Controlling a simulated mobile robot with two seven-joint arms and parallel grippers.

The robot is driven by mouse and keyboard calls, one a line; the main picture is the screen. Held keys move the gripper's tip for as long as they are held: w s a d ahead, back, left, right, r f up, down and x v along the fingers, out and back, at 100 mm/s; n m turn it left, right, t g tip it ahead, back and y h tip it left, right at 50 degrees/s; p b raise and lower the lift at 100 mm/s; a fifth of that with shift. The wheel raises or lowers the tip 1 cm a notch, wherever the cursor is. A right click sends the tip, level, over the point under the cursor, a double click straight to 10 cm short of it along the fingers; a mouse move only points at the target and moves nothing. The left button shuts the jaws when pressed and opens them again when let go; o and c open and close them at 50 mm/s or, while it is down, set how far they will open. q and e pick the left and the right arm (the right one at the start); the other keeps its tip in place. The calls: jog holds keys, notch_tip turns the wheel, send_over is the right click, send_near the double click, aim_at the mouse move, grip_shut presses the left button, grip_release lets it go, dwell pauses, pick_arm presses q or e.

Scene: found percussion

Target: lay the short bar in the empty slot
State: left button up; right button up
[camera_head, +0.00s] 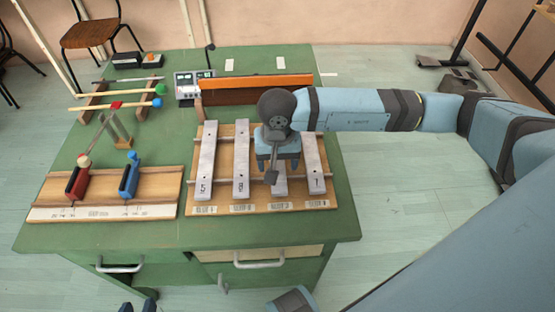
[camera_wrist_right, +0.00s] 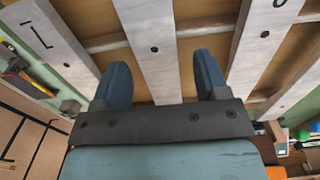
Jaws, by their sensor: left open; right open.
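Several pale metal bars lie side by side across two rails on the wooden board (camera_head: 222,207). From the left they are the bar marked 5 (camera_head: 206,160), a second numbered bar (camera_head: 241,160), a third bar (camera_head: 280,187) and the bar marked 7 (camera_head: 314,165). The third bar is partly hidden by my right gripper (camera_head: 278,164). In the right wrist view my open fingers (camera_wrist_right: 163,82) stand on either side of this bar (camera_wrist_right: 155,50), with gaps. I cannot tell which bar is the short one; no bare slot shows. My left gripper's open fingertips (camera_head: 136,306) just show at the bottom edge.
A long orange-brown beam (camera_head: 255,83) stands behind the board. A grey device (camera_head: 188,85) is beside it. At left are a rack with mallets (camera_head: 120,103) and a wooden board with a red block (camera_head: 77,182) and a blue block (camera_head: 130,178). The green table's (camera_head: 340,215) front right corner is clear.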

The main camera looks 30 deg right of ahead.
notch_tip(320, 180, up, 14)
jog(key=p, duration=0.1)
jog(key=shift+f, duration=0.1)
